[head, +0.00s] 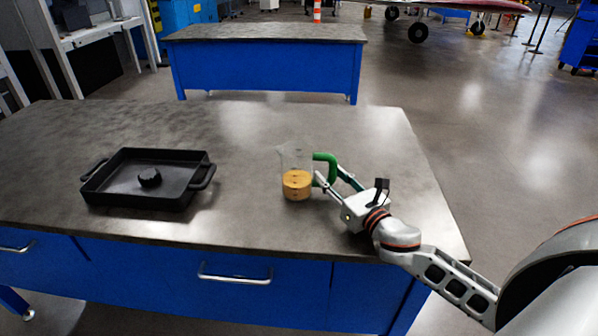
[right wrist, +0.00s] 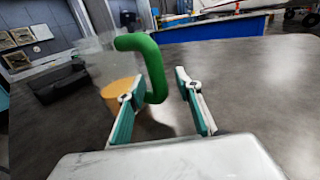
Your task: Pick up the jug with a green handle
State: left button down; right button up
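The jug (head: 297,184) stands upright on the grey table, clear-walled with an orange-yellow content in its lower part. Its green handle (head: 328,163) points right, towards my right gripper (head: 338,180). In the right wrist view the green handle (right wrist: 150,65) hangs between the two fingers of the right gripper (right wrist: 158,100), closer to the left finger. The fingers are apart, with a clear gap to the right finger. The orange content (right wrist: 118,92) shows behind the left finger. Whether the left finger touches the handle, I cannot tell. My left gripper is not in view.
A black rectangular pan (head: 148,180) with side handles and a black knob in it sits on the table's left part. The grey tabletop (head: 240,130) is clear between pan and jug. A second blue table (head: 265,65) stands behind, across open floor.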

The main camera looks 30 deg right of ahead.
grip_shut()
jog(key=shift+r, duration=0.1)
notch_tip(320, 180, up, 20)
jog(key=p, duration=0.5)
jog(key=shift+p, duration=0.35)
jog(key=c, duration=0.7)
grip_release()
jog(key=shift+c, duration=0.2)
grip_shut()
